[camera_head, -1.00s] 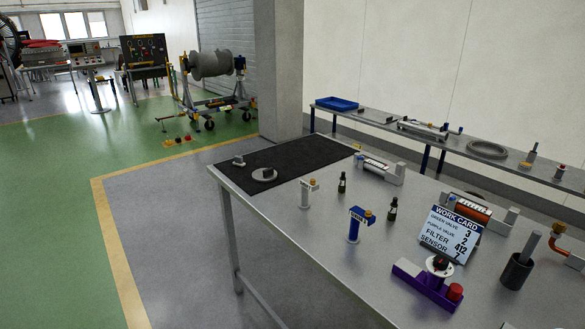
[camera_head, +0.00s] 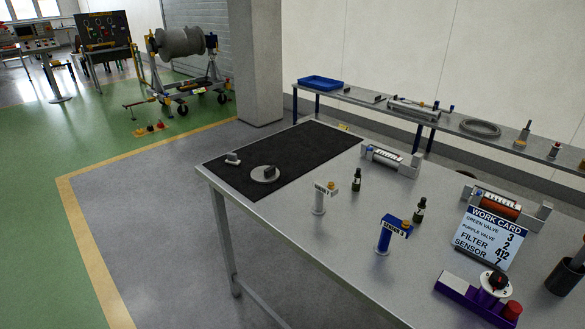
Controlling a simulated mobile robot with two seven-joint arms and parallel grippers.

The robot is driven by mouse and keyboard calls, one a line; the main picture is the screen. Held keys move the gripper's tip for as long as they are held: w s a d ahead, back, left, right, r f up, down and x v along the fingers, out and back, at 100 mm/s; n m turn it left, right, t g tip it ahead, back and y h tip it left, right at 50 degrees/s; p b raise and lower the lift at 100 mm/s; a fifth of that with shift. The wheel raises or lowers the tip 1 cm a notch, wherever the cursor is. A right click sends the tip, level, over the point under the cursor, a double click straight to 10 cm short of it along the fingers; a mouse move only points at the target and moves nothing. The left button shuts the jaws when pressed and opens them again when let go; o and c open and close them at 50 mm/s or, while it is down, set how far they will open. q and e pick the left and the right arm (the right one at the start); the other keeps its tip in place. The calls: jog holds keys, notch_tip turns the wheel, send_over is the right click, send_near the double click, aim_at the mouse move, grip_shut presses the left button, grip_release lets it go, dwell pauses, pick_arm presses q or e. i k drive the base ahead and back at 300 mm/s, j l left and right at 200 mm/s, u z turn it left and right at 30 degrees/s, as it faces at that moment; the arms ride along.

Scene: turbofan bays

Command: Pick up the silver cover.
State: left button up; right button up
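Neither of my grippers is in view, and nothing touches the disc.
The metal table (camera_head: 340,240) also bears a white post (camera_head: 319,199), a blue sensor post (camera_head: 386,235), two dark bottles, a work card (camera_head: 490,238) and a purple fixture (camera_head: 468,298). A pillar (camera_head: 256,70) stands behind.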

aim_at(265, 171)
jog(key=i+j+z, duration=0.2)
jog(key=j+z, duration=0.15)
jog(key=i+j+z, duration=0.15)
jog(key=j+z, duration=0.25)
jog(key=i+j+z, duration=0.2)
jog(key=j, duration=0.25)
jog(key=j+z, duration=0.2)
jog(key=j, duration=0.2)
